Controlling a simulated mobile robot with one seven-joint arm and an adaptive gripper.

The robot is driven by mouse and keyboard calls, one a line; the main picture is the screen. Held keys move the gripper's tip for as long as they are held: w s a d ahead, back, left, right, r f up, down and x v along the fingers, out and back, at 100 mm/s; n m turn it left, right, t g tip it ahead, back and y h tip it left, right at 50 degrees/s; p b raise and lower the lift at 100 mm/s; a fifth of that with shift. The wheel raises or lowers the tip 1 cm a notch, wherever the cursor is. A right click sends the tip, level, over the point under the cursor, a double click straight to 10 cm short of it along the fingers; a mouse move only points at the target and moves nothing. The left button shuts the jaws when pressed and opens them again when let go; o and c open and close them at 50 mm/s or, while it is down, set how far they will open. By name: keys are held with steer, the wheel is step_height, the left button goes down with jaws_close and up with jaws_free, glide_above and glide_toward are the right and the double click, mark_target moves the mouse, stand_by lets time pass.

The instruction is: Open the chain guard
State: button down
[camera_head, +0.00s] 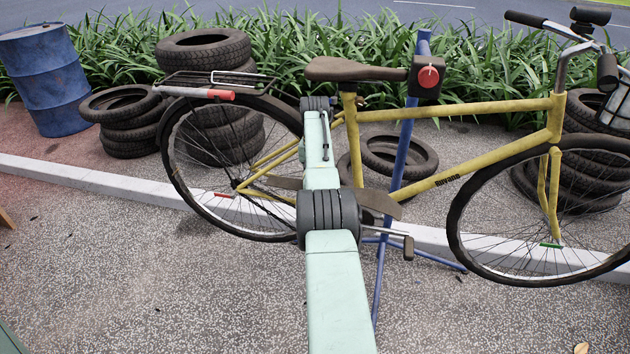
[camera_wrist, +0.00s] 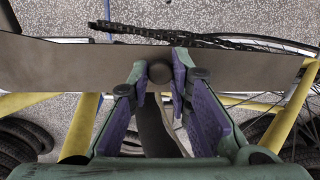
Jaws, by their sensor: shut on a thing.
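The chain guard (camera_wrist: 65,66) is a long, flat grey-brown panel that crosses the upper part of the wrist view. A dark round knob (camera_wrist: 159,71) stands out from it near the middle. My gripper (camera_wrist: 159,80) has its purple-padded fingers closed on both sides of this knob. A black chain (camera_wrist: 235,40) shows beyond the guard's far edge. In the head view, parts of the brown guard (camera_head: 384,204) show low on the yellow bicycle (camera_head: 480,110), on both sides of my arm. My arm hides the gripper and the knob there.
A blue repair stand (camera_head: 400,150) holds the bicycle, its legs spread on the gravel. A crank and pedal (camera_head: 408,247) stick out right of my arm. The rear wheel (camera_head: 190,165) is left. Stacked tires (camera_head: 205,48) and a blue barrel (camera_head: 45,80) stand behind.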

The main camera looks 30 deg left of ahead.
steer(key=shift+f, duration=0.1)
steer(key=c, duration=1.5)
jaws_free()
steer(key=shift+o, duration=0.2)
step_height(320, 180, up, 12)
steer(key=shift+s, duration=0.4)
steer(key=shift+d, duration=0.1)
steer(key=shift+c, duration=0.3)
